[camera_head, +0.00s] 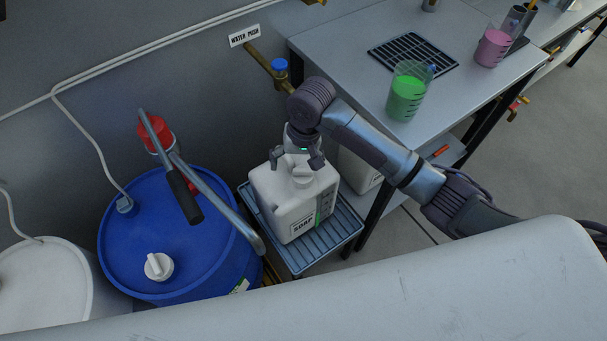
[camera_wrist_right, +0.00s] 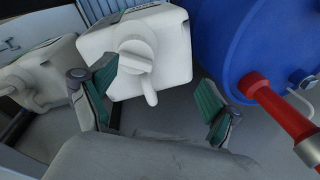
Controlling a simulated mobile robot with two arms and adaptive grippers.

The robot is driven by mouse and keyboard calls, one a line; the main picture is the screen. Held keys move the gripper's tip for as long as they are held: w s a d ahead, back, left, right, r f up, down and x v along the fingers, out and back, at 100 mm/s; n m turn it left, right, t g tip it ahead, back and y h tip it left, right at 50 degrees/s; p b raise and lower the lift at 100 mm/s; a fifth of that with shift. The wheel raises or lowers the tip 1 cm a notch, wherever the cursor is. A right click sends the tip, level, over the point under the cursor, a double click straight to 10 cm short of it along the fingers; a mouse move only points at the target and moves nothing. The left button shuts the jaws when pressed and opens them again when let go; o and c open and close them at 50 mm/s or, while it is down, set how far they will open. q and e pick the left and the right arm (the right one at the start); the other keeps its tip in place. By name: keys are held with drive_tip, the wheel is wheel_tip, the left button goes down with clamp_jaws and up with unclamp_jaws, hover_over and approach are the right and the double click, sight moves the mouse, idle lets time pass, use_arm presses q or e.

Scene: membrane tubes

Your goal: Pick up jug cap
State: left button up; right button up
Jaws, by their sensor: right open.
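A white jug labelled SOAP (camera_head: 290,210) stands upright on a slatted blue-grey stand (camera_head: 344,226). Its white cap (camera_head: 303,176) is on top, partly hidden by my gripper. My right gripper (camera_head: 296,160) is over the jug's top, fingers spread and empty. In the wrist view the fingers of the gripper (camera_wrist_right: 156,82) lie to either side of the cap and spout, with the cap nearer the left finger. My left gripper is out of view.
A blue drum (camera_head: 215,235) with a red-topped hand pump (camera_head: 157,133) stands left of the jug. A green-filled beaker (camera_head: 405,92) stands near the table's edge.

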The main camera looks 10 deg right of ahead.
sight(303, 170)
wheel_tip(303, 170, up, 6)
drive_tip(key=w+d+m+h, duration=0.1)
drive_tip(key=w+d+h, duration=0.1)
drive_tip(key=shift+g, duration=0.3)
wheel_tip(303, 170, down, 8)
drive_tip(key=shift+r, duration=0.1)
drive_tip(key=shift+s+f, duration=0.1)
drive_tip(key=shift+f, duration=2.65)
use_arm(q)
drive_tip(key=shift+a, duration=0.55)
use_arm(e)
drive_tip(key=shift+d, duration=0.1)
drive_tip(key=c, duration=0.9)
